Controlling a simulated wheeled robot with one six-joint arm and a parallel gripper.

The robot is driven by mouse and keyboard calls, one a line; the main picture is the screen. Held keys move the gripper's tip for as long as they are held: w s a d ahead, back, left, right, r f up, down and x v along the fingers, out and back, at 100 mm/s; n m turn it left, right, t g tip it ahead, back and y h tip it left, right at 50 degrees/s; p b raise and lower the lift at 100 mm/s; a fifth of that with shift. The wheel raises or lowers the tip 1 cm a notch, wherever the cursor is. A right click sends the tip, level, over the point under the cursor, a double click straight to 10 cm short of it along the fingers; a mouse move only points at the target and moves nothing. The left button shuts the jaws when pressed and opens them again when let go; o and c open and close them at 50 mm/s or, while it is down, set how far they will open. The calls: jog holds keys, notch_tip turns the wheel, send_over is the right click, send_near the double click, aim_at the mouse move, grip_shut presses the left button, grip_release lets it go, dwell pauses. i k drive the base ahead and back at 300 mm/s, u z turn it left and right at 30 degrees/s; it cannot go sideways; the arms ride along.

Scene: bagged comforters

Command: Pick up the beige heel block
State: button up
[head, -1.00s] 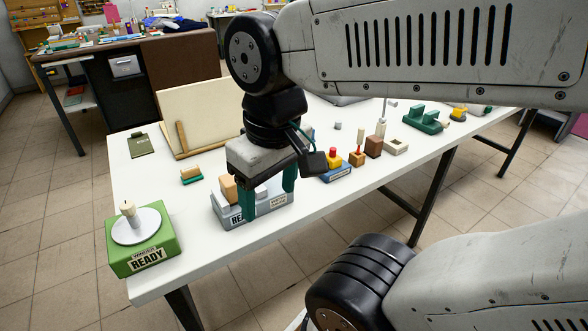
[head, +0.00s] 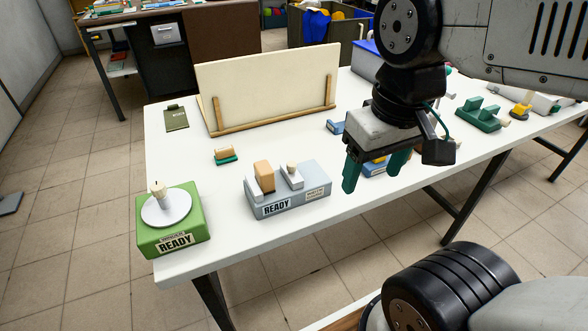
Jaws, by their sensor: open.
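A tan-beige block (head: 264,175) stands upright in the grey fixture (head: 296,203) marked READY, against a pale piece at its left; it looks like the heel block. A white clamp-like part (head: 292,175) sits beside it on the same fixture. Another small tan block (head: 225,152) lies on a green base on the table. My gripper (head: 375,170) points down with its two green fingers apart and nothing visible between them. It is to the right of the grey fixture, in front of a partly hidden blue item.
A green box (head: 174,238) marked READY, with a white disc and spool, stands at the front left corner. A cream panel (head: 268,88) stands behind. Green blocks (head: 478,115) lie to the right.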

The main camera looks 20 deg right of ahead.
aim_at(263, 174)
jog(key=z, duration=2.35)
jog(key=k, duration=1.15)
jog(key=u, duration=0.7)
